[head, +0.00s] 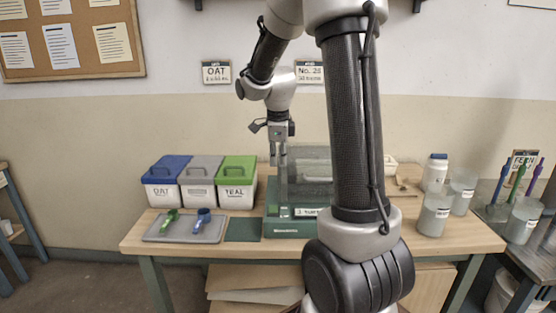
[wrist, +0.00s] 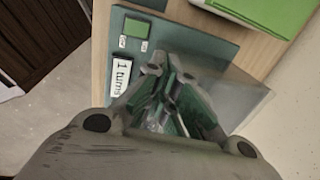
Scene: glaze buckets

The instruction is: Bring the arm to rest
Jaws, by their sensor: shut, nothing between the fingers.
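My gripper (head: 278,162) hangs pointing down in the head view, shut and empty. It is above or in front of a green machine (head: 290,228) with clear panels on the wooden table; I cannot tell the exact gap. In the wrist view the fingers (wrist: 168,100) are close together in front of the machine's green body and clear panel. A label reading "1 turns" (wrist: 122,76) and a green button (wrist: 134,28) show beside them. My arm stands across the middle of the head view and hides part of the machine and table.
Three lidded buckets, blue (head: 165,182), grey (head: 202,180) and green (head: 236,182), stand at the table's back left. A grey tray (head: 153,234) holds a green and a blue scoop. Cloudy containers (head: 433,215) and a white bottle (head: 435,172) stand at right.

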